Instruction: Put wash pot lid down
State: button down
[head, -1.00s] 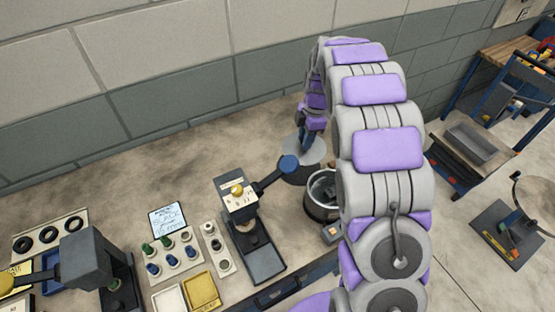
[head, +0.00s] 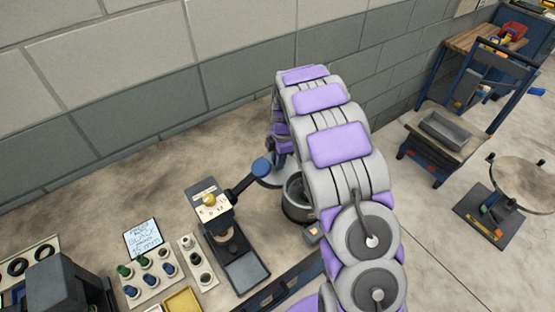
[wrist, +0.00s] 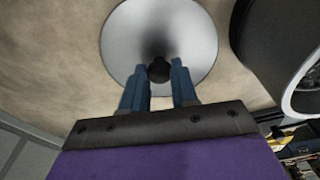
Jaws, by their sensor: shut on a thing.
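The wash pot lid (wrist: 160,30) is a round, shiny silver disc with a small dark knob (wrist: 160,72) at its middle. My gripper (wrist: 160,82) has its blue fingers on either side of the knob and is shut on it. In the head view the lid (head: 270,180) shows as a grey disc edge behind the open wash pot (head: 297,205), mostly hidden by my arm. The pot also shows at the right of the wrist view (wrist: 262,45), beside and apart from the lid. I cannot tell whether the lid touches the bench.
A rack of small coloured parts (head: 150,272) and a card (head: 143,238) lie farther left. The bench toward the wall (head: 150,180) is clear.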

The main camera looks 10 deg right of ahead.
jog(key=shift+a, duration=0.45)
jog(key=c, duration=1)
grip_release()
jog(key=shift+a, duration=0.45)
jog(key=shift+o, duration=0.7)
jog(key=shift+d, duration=0.55)
jog(key=shift+d+r, duration=0.1)
jog(key=shift+r, duration=0.05)
notch_tip(320, 180, up, 11)
jog(key=p, duration=0.2)
jog(key=s+r+m, duration=0.4)
jog(key=s+r, duration=0.2)
jog(key=s, duration=0.1)
jog(key=s+r+m, duration=0.2)
jog(key=s+m, duration=0.6)
jog(key=s, duration=1)
jog(key=s+r+m+g+h, duration=0.1)
jog(key=s+m, duration=0.7)
jog(key=s, duration=1)
jog(key=shift+a+r+g, duration=0.3)
jog(key=shift+a+r, duration=0.05)
jog(key=shift+r, duration=0.2)
